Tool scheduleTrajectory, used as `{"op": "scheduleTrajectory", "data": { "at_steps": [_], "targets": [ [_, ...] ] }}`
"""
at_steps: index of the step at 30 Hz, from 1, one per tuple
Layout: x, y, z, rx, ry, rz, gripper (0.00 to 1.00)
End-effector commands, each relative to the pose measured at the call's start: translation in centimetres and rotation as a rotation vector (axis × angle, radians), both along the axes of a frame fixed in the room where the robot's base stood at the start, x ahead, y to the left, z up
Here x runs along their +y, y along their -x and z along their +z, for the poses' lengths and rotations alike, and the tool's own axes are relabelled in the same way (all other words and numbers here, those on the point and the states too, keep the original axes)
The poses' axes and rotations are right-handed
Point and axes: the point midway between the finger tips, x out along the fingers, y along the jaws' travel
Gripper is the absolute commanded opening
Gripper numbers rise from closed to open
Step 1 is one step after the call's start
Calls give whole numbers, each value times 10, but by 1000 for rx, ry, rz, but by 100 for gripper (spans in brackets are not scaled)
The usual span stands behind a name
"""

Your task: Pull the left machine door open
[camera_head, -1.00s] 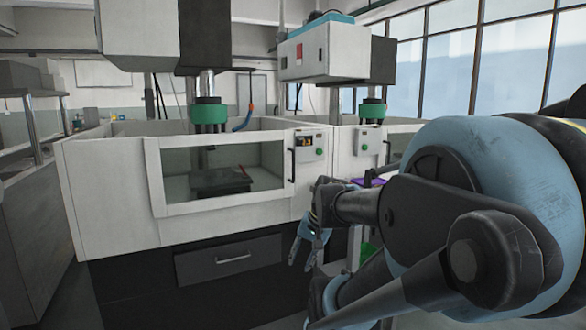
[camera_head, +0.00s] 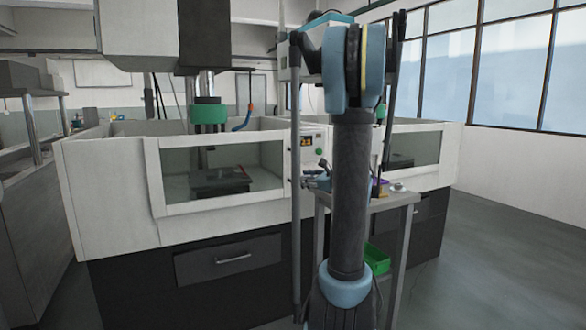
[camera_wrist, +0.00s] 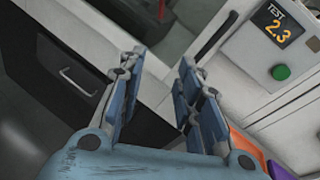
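The left machine door (camera_head: 222,204) is a white frame around a clear window, and it looks shut. In the wrist view its white frame (camera_wrist: 175,48) lies just beyond my fingertips. Its dark bar handle (camera_wrist: 215,38) stands up and right of the fingertips, apart from them. In the head view my arm hides the handle. My gripper (camera_wrist: 158,66) is open with nothing between its blue fingers. In the head view only a small part of it shows (camera_head: 316,180), left of my arm and close to the door's right edge.
A control panel (camera_wrist: 275,40) with a green button (camera_wrist: 281,72) is right of the handle. Below is a drawer (camera_head: 228,258) with a bar handle. A small table (camera_head: 400,198) stands close by on the right, with a green bin (camera_head: 376,258) under it. Open floor lies further right.

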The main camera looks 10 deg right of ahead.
Motion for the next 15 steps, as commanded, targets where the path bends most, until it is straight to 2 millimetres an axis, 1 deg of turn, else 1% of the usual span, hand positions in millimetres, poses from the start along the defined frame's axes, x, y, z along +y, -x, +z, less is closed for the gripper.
{"op": "scheduleTrajectory", "data": {
  "at_steps": [1, 3, 7, 11, 15],
  "targets": [
    [-14, -11, 3, 3, -69, -31, 32],
    [-29, -21, 8, 8, -165, -68, 32],
    [-49, -34, 13, 15, -289, -110, 32],
    [-58, -40, 15, 17, -349, -128, 32],
    [-55, -48, 16, 17, -361, -128, 32]
  ]
}}
